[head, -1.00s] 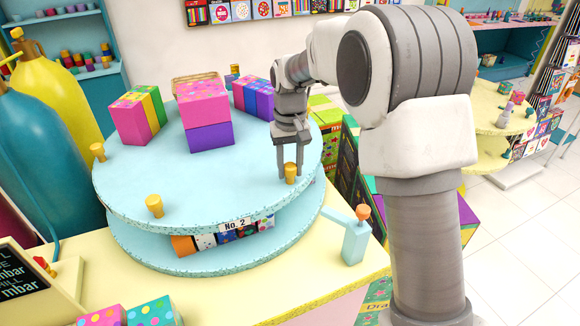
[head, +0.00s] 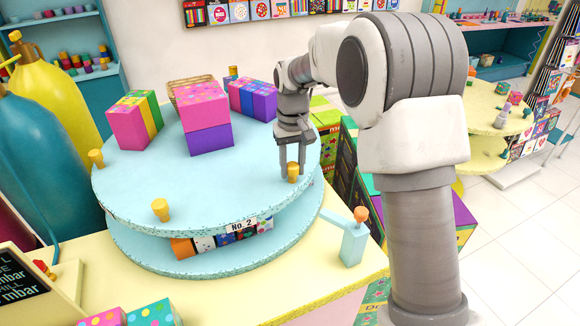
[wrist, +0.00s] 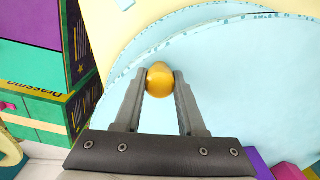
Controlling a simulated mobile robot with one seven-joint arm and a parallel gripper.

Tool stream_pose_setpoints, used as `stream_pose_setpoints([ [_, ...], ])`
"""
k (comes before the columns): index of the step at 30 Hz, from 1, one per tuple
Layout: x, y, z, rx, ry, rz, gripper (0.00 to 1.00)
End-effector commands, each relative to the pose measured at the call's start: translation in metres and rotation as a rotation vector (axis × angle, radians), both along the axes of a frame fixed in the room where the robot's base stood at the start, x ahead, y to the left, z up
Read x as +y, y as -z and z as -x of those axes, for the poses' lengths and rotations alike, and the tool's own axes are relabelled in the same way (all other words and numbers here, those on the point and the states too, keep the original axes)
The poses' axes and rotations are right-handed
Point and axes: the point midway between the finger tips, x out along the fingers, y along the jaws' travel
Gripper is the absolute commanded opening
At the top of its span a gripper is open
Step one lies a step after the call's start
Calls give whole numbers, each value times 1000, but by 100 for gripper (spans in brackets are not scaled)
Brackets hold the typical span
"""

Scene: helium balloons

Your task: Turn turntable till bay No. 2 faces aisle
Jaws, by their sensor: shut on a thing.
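The light-blue two-tier turntable (head: 150,190) stands on a pale yellow counter. My gripper (head: 292,170) points down at the turntable's right edge. It is shut on a yellow knob (head: 293,175) on the top tier; in the wrist view the knob (wrist: 160,80) sits between the two fingertips. More yellow knobs stand along the rim at the front (head: 160,210) and left (head: 96,158).
Gift boxes (head: 207,120) and a wicker basket (head: 193,88) stand on the top tier. A blue post with an orange knob (head: 354,240) stands at the counter's right front. Gas cylinders (head: 50,95) are at left. Stacked boxes (wrist: 45,110) are close beside the gripper.

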Motion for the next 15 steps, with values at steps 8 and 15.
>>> stream_pose_setpoints([
  [8, 0, 0, 0, -2, 1, -1, 68],
  [15, 0, 0, 0, -1, 1, -1, 69],
])
